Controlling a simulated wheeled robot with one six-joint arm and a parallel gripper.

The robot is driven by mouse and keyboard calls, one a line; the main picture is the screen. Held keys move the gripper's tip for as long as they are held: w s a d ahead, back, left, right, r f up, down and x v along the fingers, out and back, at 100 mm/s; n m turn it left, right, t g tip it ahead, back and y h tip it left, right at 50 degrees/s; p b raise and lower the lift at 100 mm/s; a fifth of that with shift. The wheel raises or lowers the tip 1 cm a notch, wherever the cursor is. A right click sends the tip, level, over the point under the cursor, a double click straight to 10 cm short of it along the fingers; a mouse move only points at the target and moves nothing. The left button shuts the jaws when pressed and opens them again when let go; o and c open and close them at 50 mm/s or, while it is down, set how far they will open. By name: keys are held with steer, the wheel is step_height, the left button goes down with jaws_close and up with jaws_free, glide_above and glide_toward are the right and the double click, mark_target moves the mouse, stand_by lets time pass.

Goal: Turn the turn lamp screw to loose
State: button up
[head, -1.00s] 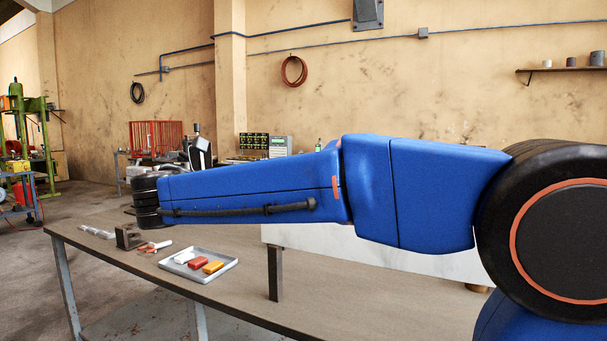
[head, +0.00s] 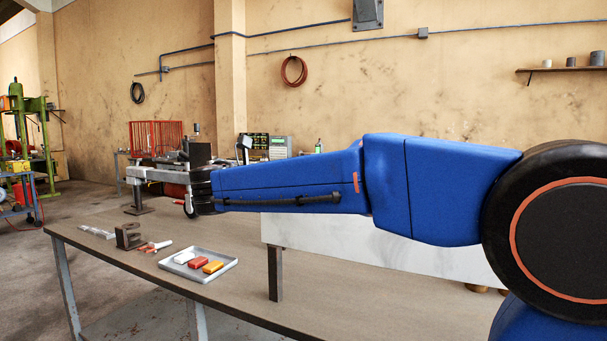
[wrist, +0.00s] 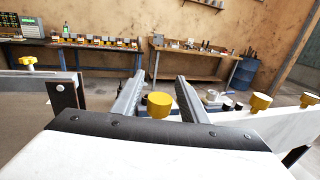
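My gripper (wrist: 160,78) is open, its two grey fingers apart, reaching forward in the wrist view. A yellow round knob (wrist: 160,104) shows between the fingers, with a gap to each; whether it is at finger depth I cannot tell. Another yellow knob (wrist: 261,102) stands on a white panel at the right, and one more (wrist: 309,99) at the right edge. A yellow winged knob (wrist: 28,62) sits on a grey rail at the left. No label shows which is the turn lamp screw.
The bench (head: 225,225) holds a grey tray (head: 227,263) with white, red and yellow blocks, a dark bracket (head: 129,236) and small tools. A dark upright (wrist: 64,94) stands left of my fingers in the wrist view. The white panel (wrist: 232,118) lies at the right.

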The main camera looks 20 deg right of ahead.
jaws_close()
steer(key=shift+t, duration=0.3)
steer(key=n+t+y, duration=0.2)
steer(key=w+a+n+t+y, duration=0.1)
steer(key=n+t+y, duration=0.3)
steer(key=y, duration=0.1)
steer(key=shift+w+a, duration=0.25)
steer(key=n+y, duration=0.1)
steer(key=y, duration=0.1)
steer(key=a+n+t+y, duration=0.1)
steer(key=y, duration=0.1)
steer(key=n+t+y, duration=0.1)
steer(key=n, duration=0.1)
steer(key=shift+w+a+y, duration=0.15)
steer(key=shift+w+y, duration=0.1)
steer(key=shift+y, duration=0.15)
steer(key=shift+a+n+y, duration=0.1)
steer(key=shift+n+y, duration=0.3)
steer(key=shift+y, duration=0.1)
steer(key=shift+a+n+y, duration=0.35)
steer(key=shift+n+y, duration=0.45)
steer(key=shift+y, duration=0.4)
